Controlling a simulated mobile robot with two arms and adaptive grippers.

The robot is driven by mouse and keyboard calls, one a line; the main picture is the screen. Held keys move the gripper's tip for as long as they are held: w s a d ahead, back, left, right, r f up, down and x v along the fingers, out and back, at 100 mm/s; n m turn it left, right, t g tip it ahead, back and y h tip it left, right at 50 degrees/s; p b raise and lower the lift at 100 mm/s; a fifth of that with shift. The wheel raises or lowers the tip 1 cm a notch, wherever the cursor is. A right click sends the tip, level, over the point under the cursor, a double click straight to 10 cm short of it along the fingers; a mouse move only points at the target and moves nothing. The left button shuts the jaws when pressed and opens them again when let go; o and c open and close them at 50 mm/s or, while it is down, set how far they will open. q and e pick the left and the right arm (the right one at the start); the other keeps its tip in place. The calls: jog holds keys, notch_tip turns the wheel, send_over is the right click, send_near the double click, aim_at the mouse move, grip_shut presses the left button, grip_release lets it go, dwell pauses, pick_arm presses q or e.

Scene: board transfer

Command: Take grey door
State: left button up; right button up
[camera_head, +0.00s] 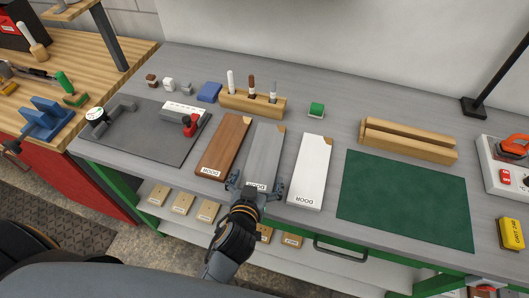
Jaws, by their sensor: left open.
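The grey door (264,147) is a flat grey board with a tan corner, lying on the bench between two other boards. A brown door (224,146) lies to its left and a white door (309,172) to its right. My left gripper (257,185) is open at the near end of the grey door, its fingers spread to either side of that end. The gripper partly covers the "DOOR" label there. I cannot tell whether the fingers touch the board. My right gripper is not in view.
A wooden holder (252,104) with several upright tools stands behind the doors. A dark green mat (405,198) lies bare to the right, with a slotted wooden rack (407,141) behind it. A grey mat (141,146) with a clamp is at left.

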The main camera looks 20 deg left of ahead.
aim_at(264, 156)
pick_arm(q)
jog(key=shift+x, duration=1.4)
jog(key=c, duration=1.2)
jog(key=shift+r, duration=0.1)
